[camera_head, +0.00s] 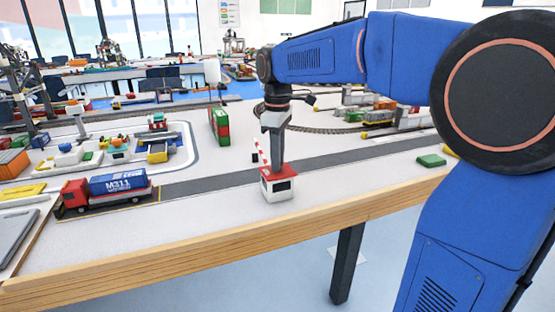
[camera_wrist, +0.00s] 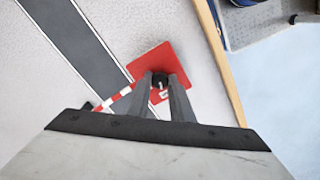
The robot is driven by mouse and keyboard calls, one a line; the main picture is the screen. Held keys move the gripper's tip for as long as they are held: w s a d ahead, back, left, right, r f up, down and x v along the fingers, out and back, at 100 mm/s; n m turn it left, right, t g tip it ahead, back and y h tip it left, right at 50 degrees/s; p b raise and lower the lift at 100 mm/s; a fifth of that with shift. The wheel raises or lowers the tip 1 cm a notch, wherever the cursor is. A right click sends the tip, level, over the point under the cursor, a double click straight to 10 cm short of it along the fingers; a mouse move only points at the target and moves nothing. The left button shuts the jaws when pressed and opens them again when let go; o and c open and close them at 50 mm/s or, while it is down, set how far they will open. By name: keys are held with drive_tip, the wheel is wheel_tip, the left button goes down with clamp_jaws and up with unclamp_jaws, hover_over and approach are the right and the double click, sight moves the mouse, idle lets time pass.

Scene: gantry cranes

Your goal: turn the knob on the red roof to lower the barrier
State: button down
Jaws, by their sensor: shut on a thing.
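A small white booth (camera_head: 279,190) with a red roof (camera_head: 268,173) stands near the front edge of the table. In the wrist view the red roof (camera_wrist: 152,62) lies under my gripper, with a black knob (camera_wrist: 160,80) on it. My gripper (camera_head: 277,168) points straight down onto the roof. In the wrist view my gripper (camera_wrist: 160,85) has its two fingers on either side of the knob, shut on it. The red and white striped barrier (camera_head: 261,153) is raised and tilted beside the booth; it also shows in the wrist view (camera_wrist: 117,98).
A grey road (camera_head: 330,157) runs behind the booth. A truck with a blue container (camera_head: 118,183) stands on the road at the left. Red and green stacked containers (camera_head: 219,126) stand farther back. A green block (camera_head: 431,160) lies at the right. The table's wooden edge (camera_head: 200,247) is close in front.

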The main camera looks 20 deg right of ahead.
idle(0.3)
drive_tip(key=c, duration=1.6)
unclamp_jaws()
drive_tip(key=shift+o, duration=0.2)
drive_tip(key=shift+r, duration=0.1)
wheel_tip(320, 180, up, 17)
drive_tip(key=shift+r, duration=0.15)
